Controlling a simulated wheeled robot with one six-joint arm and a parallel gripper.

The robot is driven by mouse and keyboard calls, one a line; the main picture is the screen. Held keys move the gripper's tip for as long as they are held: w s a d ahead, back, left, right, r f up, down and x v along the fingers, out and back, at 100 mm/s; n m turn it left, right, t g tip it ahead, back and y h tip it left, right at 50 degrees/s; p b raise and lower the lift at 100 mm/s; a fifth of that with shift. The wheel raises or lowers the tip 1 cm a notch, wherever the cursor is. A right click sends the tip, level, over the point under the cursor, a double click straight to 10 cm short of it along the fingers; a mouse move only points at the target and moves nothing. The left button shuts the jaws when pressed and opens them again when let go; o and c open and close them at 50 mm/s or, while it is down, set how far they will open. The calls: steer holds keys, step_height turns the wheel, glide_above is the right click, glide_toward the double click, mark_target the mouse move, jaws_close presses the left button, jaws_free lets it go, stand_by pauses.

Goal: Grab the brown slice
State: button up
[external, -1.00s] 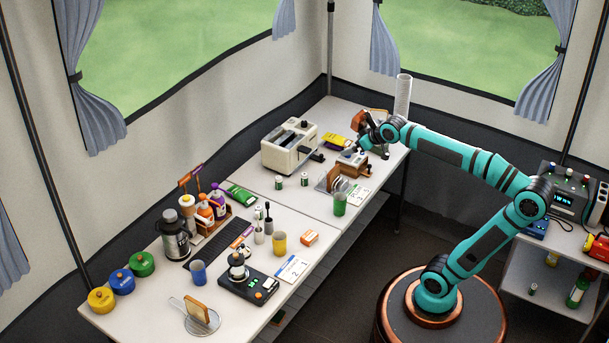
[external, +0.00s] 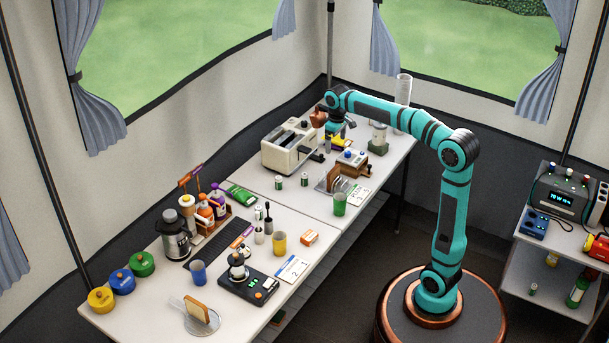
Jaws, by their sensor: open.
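A small rack (external: 333,180) stands on the far table in front of the toaster. It holds several thin upright slices, at least one of them dark brown, but they are too small to tell apart well. A tan slice of bread with a brown crust (external: 195,308) stands on a clear round plate at the front of the near table. My gripper (external: 340,146) points down beyond the rack, to the right of the toaster, and touches neither slice place. It is open; its fingertips are small and partly lost against the yellow packet behind.
A cream toaster (external: 289,150) stands left of my gripper. A wooden box with knobs (external: 352,162) stands near the rack, and a pale jar on a green base (external: 379,138) to its right. A green cup (external: 340,204) stands in front of the rack.

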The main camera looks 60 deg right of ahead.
mark_target(334, 168)
step_height(334, 168, down, 12)
steer(key=shift+f, duration=0.1)
steer(key=shift+w+a+f, duration=0.1)
steer(key=shift+f, duration=2.55)
steer(key=c, duration=0.6)
